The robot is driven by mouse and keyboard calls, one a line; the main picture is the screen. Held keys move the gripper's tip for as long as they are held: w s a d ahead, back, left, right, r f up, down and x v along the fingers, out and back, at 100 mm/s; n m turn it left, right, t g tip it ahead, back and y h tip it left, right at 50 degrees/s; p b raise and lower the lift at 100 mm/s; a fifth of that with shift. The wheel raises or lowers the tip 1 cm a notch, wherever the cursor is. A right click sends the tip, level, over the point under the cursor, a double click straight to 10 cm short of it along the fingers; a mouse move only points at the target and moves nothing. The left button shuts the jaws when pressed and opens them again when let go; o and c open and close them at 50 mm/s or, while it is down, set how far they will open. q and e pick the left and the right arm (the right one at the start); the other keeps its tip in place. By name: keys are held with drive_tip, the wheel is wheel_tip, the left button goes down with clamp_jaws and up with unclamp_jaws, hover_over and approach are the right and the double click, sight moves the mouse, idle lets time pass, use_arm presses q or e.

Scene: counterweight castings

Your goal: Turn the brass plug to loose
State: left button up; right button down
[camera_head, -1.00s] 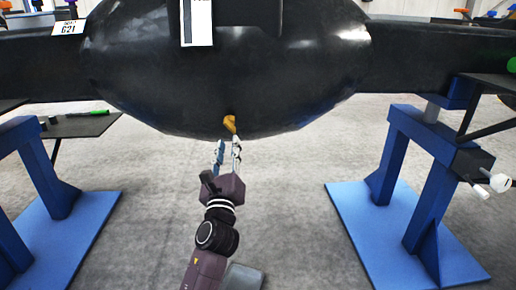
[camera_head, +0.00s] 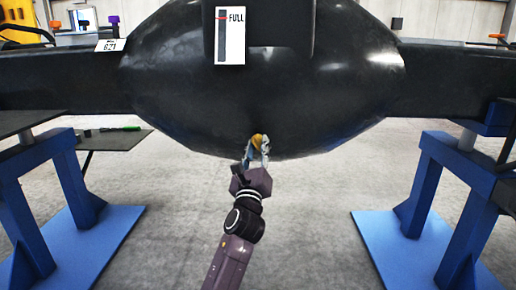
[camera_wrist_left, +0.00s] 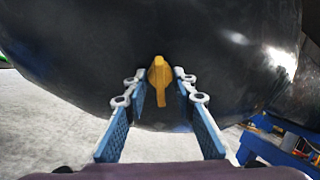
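The brass plug (camera_head: 258,142) sits low on the front of the big black casting (camera_head: 270,95). In the left wrist view the brass plug (camera_wrist_left: 159,80) shows a raised grip with a narrow tail pointing down. My left gripper (camera_head: 257,152) reaches up to it from below. In the left wrist view my left gripper (camera_wrist_left: 160,100) is open, with one blue-padded finger on each side of the plug and a visible gap to both. My right gripper is not in view.
Blue stands (camera_head: 435,190) support the casting's arms on both sides. A gauge plate marked FULL (camera_head: 230,36) is on the casting's front. A dark side table (camera_head: 115,141) stands at left. Grey floor below the casting is clear.

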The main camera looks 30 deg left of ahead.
use_arm(q)
drive_tip(key=shift+c, duration=0.6)
clamp_jaws()
